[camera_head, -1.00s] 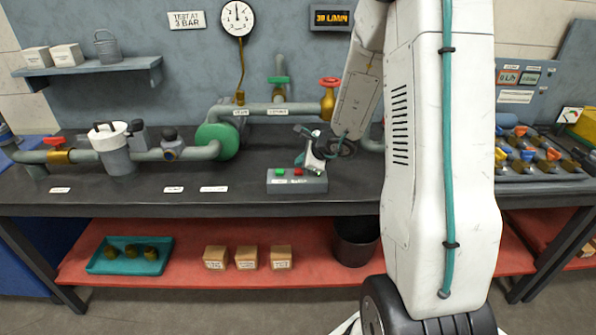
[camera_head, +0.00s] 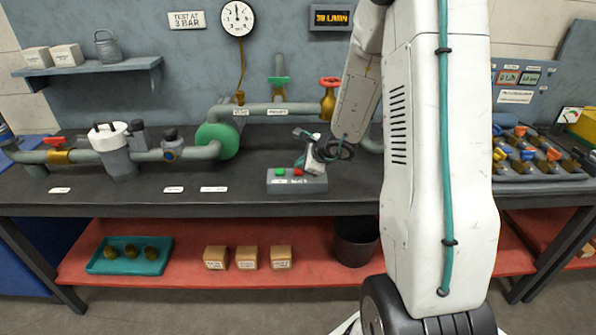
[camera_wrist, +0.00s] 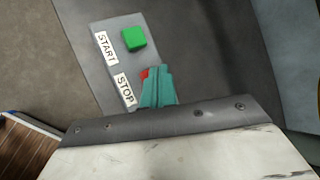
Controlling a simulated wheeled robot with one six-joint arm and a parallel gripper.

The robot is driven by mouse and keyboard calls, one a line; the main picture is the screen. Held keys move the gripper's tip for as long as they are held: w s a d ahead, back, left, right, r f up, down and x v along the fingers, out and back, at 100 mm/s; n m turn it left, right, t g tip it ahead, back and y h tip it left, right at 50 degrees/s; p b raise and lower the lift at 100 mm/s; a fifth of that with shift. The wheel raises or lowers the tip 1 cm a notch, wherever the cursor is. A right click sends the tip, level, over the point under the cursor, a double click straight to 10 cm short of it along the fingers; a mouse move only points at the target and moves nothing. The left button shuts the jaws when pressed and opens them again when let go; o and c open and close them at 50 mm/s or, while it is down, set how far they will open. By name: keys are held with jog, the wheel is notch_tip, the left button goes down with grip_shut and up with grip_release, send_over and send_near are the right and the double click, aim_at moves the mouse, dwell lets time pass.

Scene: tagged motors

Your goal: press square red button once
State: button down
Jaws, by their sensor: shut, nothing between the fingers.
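A grey control box (camera_head: 312,187) sits on the dark bench top, with a green button (camera_head: 280,172) and a square red button (camera_head: 298,172) on its top face. In the wrist view the green button (camera_wrist: 133,39) is beside a START label (camera_wrist: 105,47), and the red button (camera_wrist: 145,73) is beside a STOP label (camera_wrist: 124,89). My gripper (camera_head: 301,165) is just above the box at the red button. Its teal fingers (camera_wrist: 158,72) are shut and empty, and their tips cover most of the red button in the wrist view. Whether they touch it I cannot tell.
Pipework with a green flange (camera_head: 217,141) and a red-wheeled valve (camera_head: 329,97) runs behind the box. A tray of coloured valves (camera_head: 540,160) is at the right. A gauge (camera_head: 237,18) hangs above.

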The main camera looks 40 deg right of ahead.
jog(key=shift+f, duration=0.45)
dwell(0.4)
jog(key=shift+r, duration=0.9)
jog(key=shift+r, duration=2.5)
